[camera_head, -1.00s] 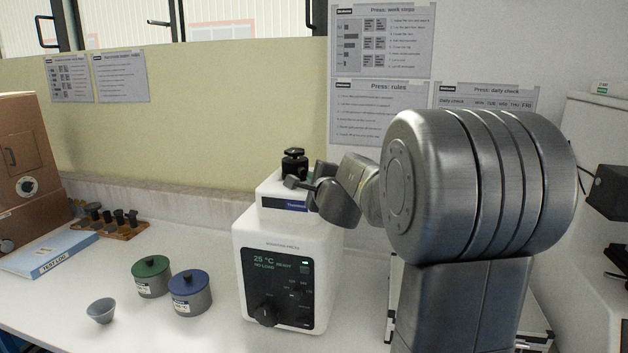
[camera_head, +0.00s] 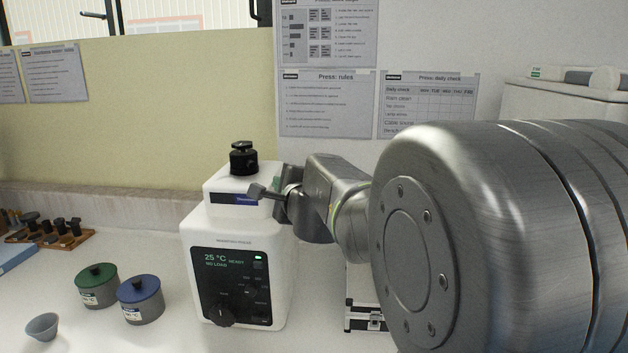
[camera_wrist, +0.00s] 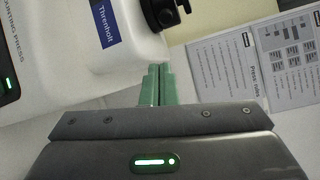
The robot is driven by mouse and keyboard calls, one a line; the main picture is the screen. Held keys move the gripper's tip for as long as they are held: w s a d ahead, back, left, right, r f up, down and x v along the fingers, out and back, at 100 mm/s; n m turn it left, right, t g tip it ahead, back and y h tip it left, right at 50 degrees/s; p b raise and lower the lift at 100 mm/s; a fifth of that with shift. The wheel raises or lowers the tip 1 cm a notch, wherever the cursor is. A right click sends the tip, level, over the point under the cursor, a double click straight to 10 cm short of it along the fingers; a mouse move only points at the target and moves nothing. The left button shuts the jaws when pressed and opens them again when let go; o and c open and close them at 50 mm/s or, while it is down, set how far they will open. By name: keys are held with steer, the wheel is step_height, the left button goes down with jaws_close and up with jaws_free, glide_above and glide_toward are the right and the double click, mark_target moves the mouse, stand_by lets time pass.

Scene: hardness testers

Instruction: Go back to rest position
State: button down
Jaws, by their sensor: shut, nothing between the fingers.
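My gripper (camera_wrist: 158,84) shows in the wrist view with its green fingers together and nothing between them. In the head view my gripper (camera_head: 257,191) is in front of the upper right part of the white mounting press (camera_head: 190,232). In the wrist view the press (camera_wrist: 75,60) fills the upper left, with its blue label and black top knob (camera_wrist: 165,12). I cannot tell whether the fingers touch the press. My arm covers the right side of the head view.
A green-lidded pot (camera_head: 97,288), a blue-lidded pot (camera_head: 141,300) and a small grey bowl (camera_head: 42,327) stand left of the press. A wooden rack (camera_head: 50,238) holds several dark parts. A white machine (camera_head: 560,95) stands at the right. Posters hang behind.

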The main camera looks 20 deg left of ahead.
mark_target(263, 182)
stand_by(0.3)
steer(key=x, duration=0.3)
steer(key=w+d+p+x, duration=0.1)
steer(key=x, duration=0.6)
steer(key=shift+w+d+r, duration=0.1)
steer(key=shift+w+d, duration=0.1)
steer(key=s+a, duration=0.1)
steer(key=s+a+r, duration=0.1)
steer(key=shift+s+p, duration=0.35)
steer(key=shift+s, duration=0.05)
